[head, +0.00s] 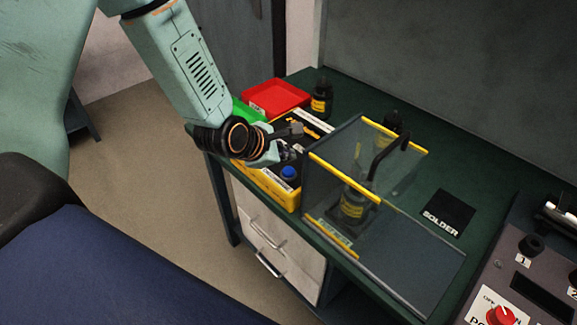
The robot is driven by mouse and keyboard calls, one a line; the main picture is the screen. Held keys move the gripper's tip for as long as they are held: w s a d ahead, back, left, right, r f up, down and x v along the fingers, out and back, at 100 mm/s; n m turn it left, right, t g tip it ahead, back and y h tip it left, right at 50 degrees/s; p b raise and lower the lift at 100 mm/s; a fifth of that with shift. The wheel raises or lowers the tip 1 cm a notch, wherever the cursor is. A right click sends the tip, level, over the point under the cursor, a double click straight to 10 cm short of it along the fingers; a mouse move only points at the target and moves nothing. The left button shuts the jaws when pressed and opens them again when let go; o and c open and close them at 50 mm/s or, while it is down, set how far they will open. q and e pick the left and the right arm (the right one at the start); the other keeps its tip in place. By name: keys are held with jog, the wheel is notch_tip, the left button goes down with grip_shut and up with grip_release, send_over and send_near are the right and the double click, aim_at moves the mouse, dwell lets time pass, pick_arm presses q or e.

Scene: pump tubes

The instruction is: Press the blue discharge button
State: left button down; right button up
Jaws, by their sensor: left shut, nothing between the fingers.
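The blue button (289,173) is a small round cap in the yellow box (262,181) on the green bench. My left gripper (294,143) reaches in from the upper left and is over the yellow box, just above and behind the blue button in the picture. Its fingers are shut with nothing between them. They look apart from the button, but the exact gap is hard to tell. My left wrist hides part of the box's contents. My right gripper is not in view.
A clear screen with yellow edges (337,178) stands right of the yellow box, with a dark bottle (353,205) behind it. A red tray (275,97), a green bin (246,112) and another bottle (321,98) are at the back. A control panel (525,285) is at lower right.

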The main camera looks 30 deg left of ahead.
aim_at(286, 172)
pick_arm(q)
jog(key=shift+r+p, duration=1)
jog(key=shift+r, duration=0.6)
jog(key=shift+f, duration=0.1)
jog(key=m, duration=0.3)
jog(key=shift+s+m, duration=0.1)
jog(key=shift+m, duration=0.2)
jog(key=s+d+f+m+g+y+b, duration=0.1)
jog(key=s+f+m+g+b, duration=0.3)
jog(key=s+f+m, duration=0.6)
jog(key=s+d+f+m+g+y+b, duration=0.1)
jog(key=s+f+m+g+b, duration=0.4)
jog(key=s+f+m, duration=0.5)
jog(key=s+f+b, duration=0.1)
jog(key=s+f, duration=0.3)
jog(key=s, duration=0.2)
jog(key=s+d+f+b, duration=0.1)
jog(key=s+f, duration=0.4)
jog(key=s, duration=0.2)
jog(key=shift+s+b, duration=0.3)
jog(key=shift+b, duration=0.05)
